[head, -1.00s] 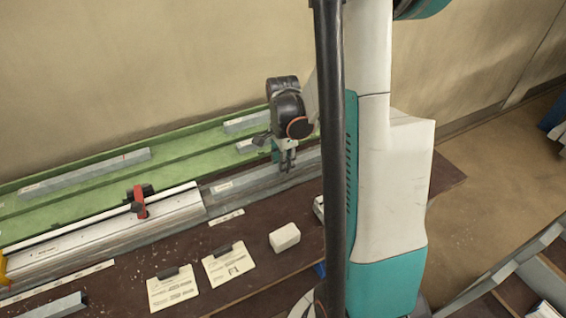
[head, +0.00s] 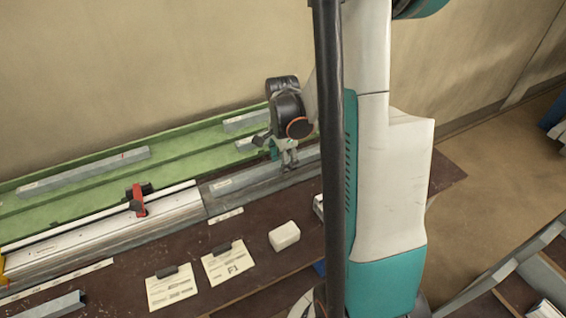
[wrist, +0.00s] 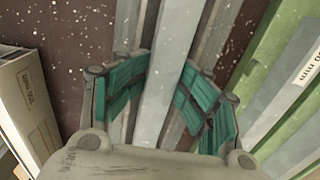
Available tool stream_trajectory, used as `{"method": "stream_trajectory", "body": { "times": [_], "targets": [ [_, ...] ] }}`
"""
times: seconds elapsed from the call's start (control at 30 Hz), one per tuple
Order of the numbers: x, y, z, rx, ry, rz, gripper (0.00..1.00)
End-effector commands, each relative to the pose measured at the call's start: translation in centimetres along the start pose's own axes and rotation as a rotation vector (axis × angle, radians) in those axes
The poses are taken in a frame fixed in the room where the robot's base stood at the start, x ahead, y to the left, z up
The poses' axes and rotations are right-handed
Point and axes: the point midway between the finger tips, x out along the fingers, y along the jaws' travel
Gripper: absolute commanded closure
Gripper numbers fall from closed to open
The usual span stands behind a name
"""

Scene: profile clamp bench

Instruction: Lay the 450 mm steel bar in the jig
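The jig is a long pale metal channel (head: 110,235) with a red clamp (head: 138,203) on it. A grey bar or bed section (head: 235,184) runs on from its right end and carries a small label I cannot read. My gripper (head: 290,164) is low over this grey section. In the wrist view my teal-padded fingers (wrist: 165,85) stand apart on either side of a long grey strip (wrist: 172,45). I see no clear grip on it. I cannot tell which bar is the 450 mm one.
A green rack (head: 185,158) behind holds several grey bars, one at the left (head: 85,172). In the wrist view one bar (wrist: 285,95) reads "0 mm", partly cut off. A white block (head: 284,236) and two clipboards (head: 228,262) lie on the brown bench in front.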

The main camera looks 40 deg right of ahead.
Motion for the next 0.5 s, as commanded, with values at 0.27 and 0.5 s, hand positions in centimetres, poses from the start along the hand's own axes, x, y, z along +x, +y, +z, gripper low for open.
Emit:
{"method": "stream_trajectory", "body": {
  "times": [0.27, 0.5],
  "targets": [
    [-0.4, -0.1, 0.0, 0.0, 0.0, -0.003, 0.55],
    [-4.0, -0.1, 0.0, 0.0, 0.0, -0.003, 0.55]
  ]
}}
